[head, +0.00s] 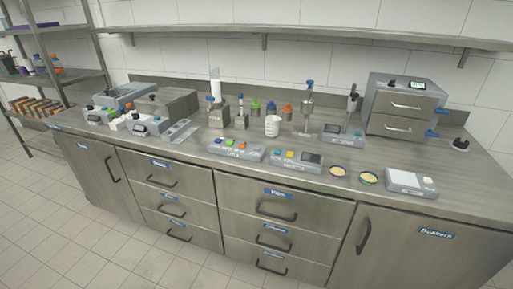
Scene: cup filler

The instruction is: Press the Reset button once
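Two low grey control boxes lie near the front edge of the bench. The left box (236,154) has several small buttons, among them a green one (229,142) and an orange-red one (242,145). The right box (296,166) has a teal button (277,152), a yellow button (290,154) and a dark panel at its right. The labels are too small to read, so I cannot tell which button is Reset. Neither of my grippers shows in the head view.
A white beaker (271,126) stands behind the boxes. A balance (410,182) and two round dishes (338,171) lie to the right. Instruments crowd the left end. A shelf (300,35) runs above.

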